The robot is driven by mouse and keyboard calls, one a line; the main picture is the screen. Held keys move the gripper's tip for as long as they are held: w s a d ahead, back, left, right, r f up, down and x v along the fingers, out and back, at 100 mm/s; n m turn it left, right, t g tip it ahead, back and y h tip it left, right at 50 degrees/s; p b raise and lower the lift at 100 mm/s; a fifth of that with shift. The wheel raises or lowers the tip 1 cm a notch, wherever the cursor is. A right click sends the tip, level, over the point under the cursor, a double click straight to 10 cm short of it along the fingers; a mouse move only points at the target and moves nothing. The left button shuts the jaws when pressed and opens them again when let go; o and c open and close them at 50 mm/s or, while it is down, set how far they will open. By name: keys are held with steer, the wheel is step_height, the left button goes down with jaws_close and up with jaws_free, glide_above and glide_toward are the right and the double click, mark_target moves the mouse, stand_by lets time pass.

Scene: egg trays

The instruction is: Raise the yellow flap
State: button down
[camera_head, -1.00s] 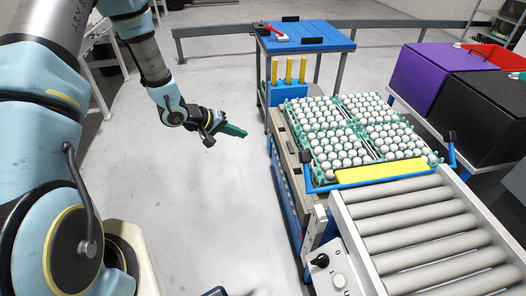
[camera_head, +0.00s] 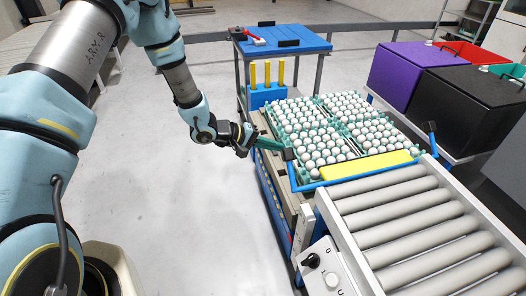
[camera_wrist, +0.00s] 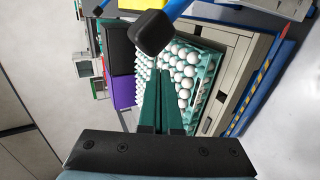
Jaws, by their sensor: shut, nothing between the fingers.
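The yellow flap (camera_head: 366,165) lies low at the front edge of the egg trays, just behind the rollers, with a blue bar along it. My gripper's green fingers are shut and empty, pointing right at the left side of the trays. In the wrist view, the green fingers (camera_wrist: 161,92) are together, with the black knob (camera_wrist: 152,33) close beyond them. Part of the yellow flap (camera_wrist: 138,5) shows at the top.
Green trays full of white eggs (camera_head: 333,128) lie behind the flap. A roller conveyor (camera_head: 420,222) with a control box (camera_head: 322,268) stands in front. A blue table (camera_head: 285,38) is at the back, and purple (camera_head: 408,72) and black (camera_head: 470,100) boxes are at right. Floor at left is clear.

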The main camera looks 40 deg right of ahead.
steer(key=shift+s+d, duration=0.15)
steer(key=shift+d, duration=0.2)
steer(key=shift+s, duration=0.1)
